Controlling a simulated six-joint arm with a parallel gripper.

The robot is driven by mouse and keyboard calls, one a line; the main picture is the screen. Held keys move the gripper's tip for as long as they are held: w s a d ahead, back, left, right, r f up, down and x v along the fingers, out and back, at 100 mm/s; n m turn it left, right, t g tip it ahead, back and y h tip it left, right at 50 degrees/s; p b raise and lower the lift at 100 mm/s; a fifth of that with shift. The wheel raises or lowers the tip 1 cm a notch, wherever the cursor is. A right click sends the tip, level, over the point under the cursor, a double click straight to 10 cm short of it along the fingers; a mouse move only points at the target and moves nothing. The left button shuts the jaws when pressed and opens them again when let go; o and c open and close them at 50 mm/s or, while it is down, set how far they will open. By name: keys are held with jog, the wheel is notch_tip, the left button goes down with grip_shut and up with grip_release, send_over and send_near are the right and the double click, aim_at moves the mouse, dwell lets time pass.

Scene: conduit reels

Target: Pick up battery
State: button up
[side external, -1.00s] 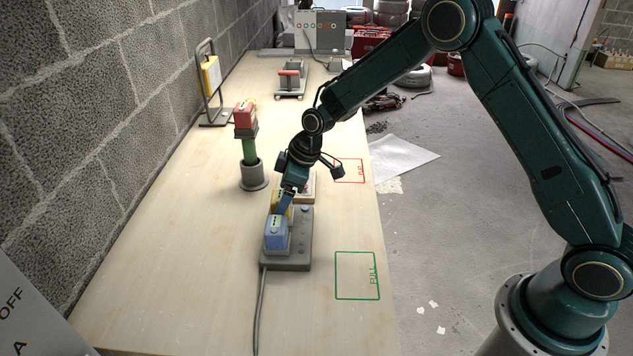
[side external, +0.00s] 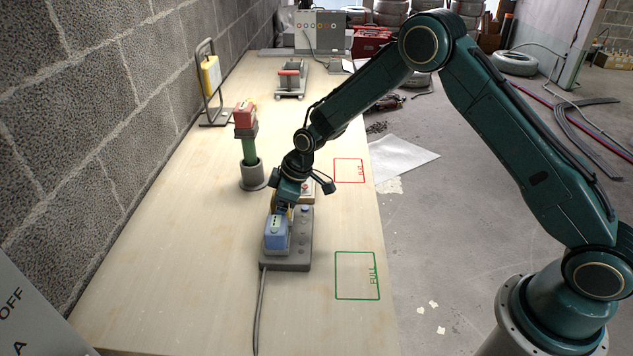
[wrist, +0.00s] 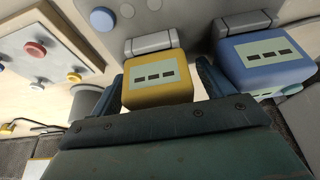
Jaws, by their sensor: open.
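A yellow battery (wrist: 155,82) sits in a slot of the grey charger (side external: 300,248). A blue battery (wrist: 265,62) sits in the slot beside it and also shows in the side view (side external: 276,234). My gripper (wrist: 162,80) is open, with one finger on each side of the yellow battery. I cannot tell whether the fingers touch it. In the side view my gripper (side external: 285,207) covers most of the yellow battery. A red battery (side external: 245,114) sits on top of a green-handled tool (side external: 249,150) standing in a grey holder (side external: 253,176).
The bench (side external: 205,290) has a green FULL outline (side external: 357,298) and a red outline (side external: 349,158), both empty. A switch box (wrist: 45,48) lies just beyond the charger. A yellow work lamp (side external: 212,77) stands by the block wall. A cable runs from the charger to the front.

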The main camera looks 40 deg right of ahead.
jog(key=c, duration=1)
jog(key=shift+c, duration=0.2)
jog(key=shift+r, duration=0.1)
notch_tip(320, 180, up, 20)
dwell(0.4)
